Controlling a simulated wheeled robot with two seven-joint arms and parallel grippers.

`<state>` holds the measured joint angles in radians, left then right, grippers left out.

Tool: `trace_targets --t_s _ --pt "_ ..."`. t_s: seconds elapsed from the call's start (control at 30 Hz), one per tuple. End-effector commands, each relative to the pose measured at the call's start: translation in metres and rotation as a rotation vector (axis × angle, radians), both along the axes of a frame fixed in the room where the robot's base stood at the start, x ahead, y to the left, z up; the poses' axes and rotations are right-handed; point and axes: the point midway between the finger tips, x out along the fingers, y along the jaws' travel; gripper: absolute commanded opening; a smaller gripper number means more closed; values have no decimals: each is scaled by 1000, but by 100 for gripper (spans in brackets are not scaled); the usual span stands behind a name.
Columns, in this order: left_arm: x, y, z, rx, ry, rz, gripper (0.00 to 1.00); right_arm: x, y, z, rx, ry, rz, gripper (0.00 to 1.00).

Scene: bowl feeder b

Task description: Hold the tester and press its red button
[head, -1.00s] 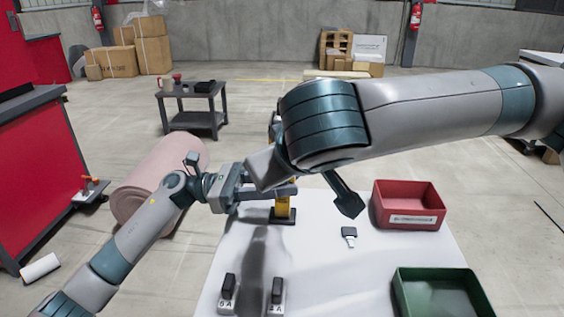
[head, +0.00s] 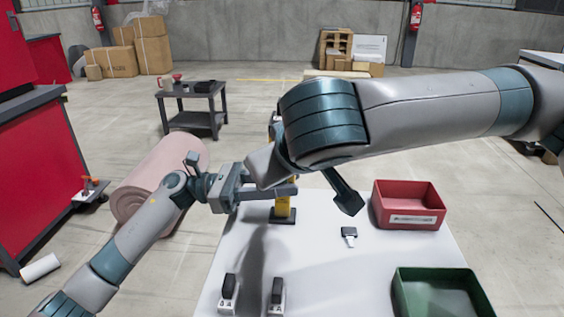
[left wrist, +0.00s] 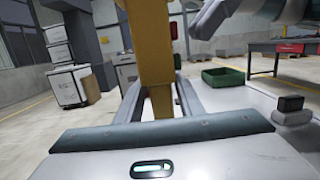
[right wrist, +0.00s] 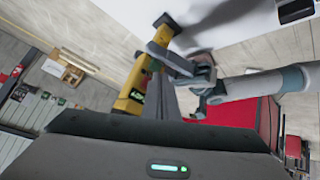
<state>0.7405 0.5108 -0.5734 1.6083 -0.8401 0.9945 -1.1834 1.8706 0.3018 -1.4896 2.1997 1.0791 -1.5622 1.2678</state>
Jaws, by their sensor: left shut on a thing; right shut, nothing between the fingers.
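The yellow tester (head: 283,207) stands upright on its dark foot on the white table. Its upper part is hidden behind my right arm in the head view. My left gripper (head: 292,190) is shut on the tester's column, which shows between its fingers in the left wrist view (left wrist: 152,60). My right gripper (right wrist: 160,92) is shut and empty, with its fingers close beside the tester (right wrist: 132,92) in the right wrist view. I cannot tell whether they touch it. In the head view the right gripper is hidden behind its arm. I cannot make out the red button for certain.
A red bin (head: 408,222) and a green bin (head: 400,296) stand at the table's right. A small dark-and-white piece (head: 349,236) lies mid-table. Two black-topped blocks (head: 228,290) (head: 277,293) are at the front. A pink roll (head: 150,180) lies left of the table.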

Motion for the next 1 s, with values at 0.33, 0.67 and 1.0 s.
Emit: trace_targets --t_s 0.33,0.67,1.0 --pt "0 0 -3 4 3 0 0 5 0 0 -1 -2 0 0" --pt "0 0 -3 4 3 0 0 6 0 0 0 0 0 0" --pt "0 0 -3 4 3 0 0 9 0 0 1 0 -1 0"
